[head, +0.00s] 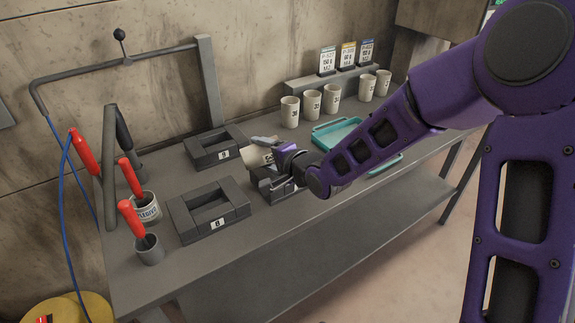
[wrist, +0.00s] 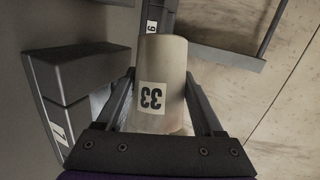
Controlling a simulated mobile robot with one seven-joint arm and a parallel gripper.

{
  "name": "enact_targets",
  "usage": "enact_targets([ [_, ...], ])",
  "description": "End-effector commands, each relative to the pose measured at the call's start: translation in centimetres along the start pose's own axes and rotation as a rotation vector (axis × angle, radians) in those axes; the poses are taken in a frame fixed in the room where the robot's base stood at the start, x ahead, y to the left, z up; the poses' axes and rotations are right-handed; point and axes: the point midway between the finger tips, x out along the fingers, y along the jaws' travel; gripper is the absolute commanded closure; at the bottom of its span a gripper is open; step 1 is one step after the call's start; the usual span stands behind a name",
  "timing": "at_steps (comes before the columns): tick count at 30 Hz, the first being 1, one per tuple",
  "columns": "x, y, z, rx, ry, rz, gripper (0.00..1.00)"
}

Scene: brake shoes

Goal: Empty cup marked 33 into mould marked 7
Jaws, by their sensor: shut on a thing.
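My gripper (head: 281,155) is shut on the cup marked 33 (wrist: 158,58), with one finger on each side of it in the wrist view. The pale cup also shows in the head view (head: 258,156), tipped well over from upright above the bench. Its contents cannot be seen. Below it stands a dark grey block mould (head: 262,184), partly hidden by my gripper and arm. In the wrist view a mould (wrist: 75,72) at left, apart from the cup, bears a label that seems to read 7.
A mould marked 9 (head: 201,152) stands behind, and another mould (head: 180,217) is at front left. Several upright cups (head: 290,112) line the back beside a teal tray (head: 318,139). Red-handled tools (head: 131,217) stand at left. A grey pipe frame (head: 115,68) rises behind.

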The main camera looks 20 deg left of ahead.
Motion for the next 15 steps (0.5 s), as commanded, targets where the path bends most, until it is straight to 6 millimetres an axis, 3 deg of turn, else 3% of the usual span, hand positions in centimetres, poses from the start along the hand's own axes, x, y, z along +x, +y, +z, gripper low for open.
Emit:
enact_targets([
  [15,-0.22,-0.23,-0.32,0.062,-0.022,-0.025,0.95],
])
